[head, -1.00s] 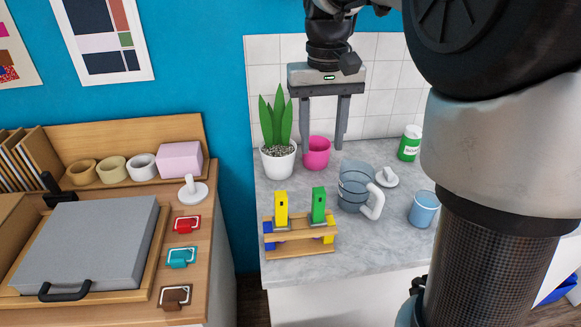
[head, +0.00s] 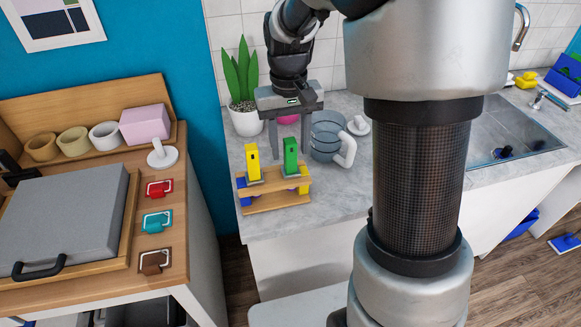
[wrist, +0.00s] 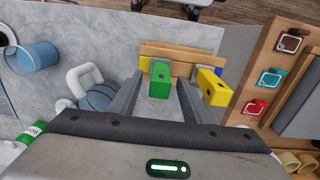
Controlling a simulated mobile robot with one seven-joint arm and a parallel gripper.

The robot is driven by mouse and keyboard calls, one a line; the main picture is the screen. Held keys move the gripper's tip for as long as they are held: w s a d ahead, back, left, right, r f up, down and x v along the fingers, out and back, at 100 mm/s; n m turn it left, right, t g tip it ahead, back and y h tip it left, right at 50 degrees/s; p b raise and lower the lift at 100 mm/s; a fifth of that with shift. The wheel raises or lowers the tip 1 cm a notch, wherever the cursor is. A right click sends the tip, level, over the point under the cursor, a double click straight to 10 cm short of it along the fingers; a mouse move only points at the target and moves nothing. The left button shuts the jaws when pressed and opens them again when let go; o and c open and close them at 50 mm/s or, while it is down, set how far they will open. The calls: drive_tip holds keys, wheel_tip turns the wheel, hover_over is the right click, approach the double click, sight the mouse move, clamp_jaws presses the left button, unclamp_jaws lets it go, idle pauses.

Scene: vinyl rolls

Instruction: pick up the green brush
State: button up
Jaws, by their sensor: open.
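The green brush (head: 290,156) stands upright in a small wooden rack (head: 272,185) near the front edge of the counter. Its green handle also shows in the wrist view (wrist: 160,80), between my fingers. My gripper (head: 289,147) is open and points down over the rack. In the wrist view my gripper (wrist: 160,88) has one finger on each side of the green handle, with gaps on both sides. I cannot tell how far the fingertips reach down along it. The lower part of the brush is partly hidden by the rack.
A yellow brush (head: 252,162) stands left of the green one in the same rack, close to one finger in the wrist view (wrist: 212,87). A glass pitcher (head: 325,140) stands behind right. A potted plant (head: 244,120) stands behind left. The counter right of the rack is clear.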

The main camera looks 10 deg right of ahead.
drive_tip(key=shift+f, duration=0.8)
clamp_jaws()
drive_tip(key=shift+r, duration=0.1)
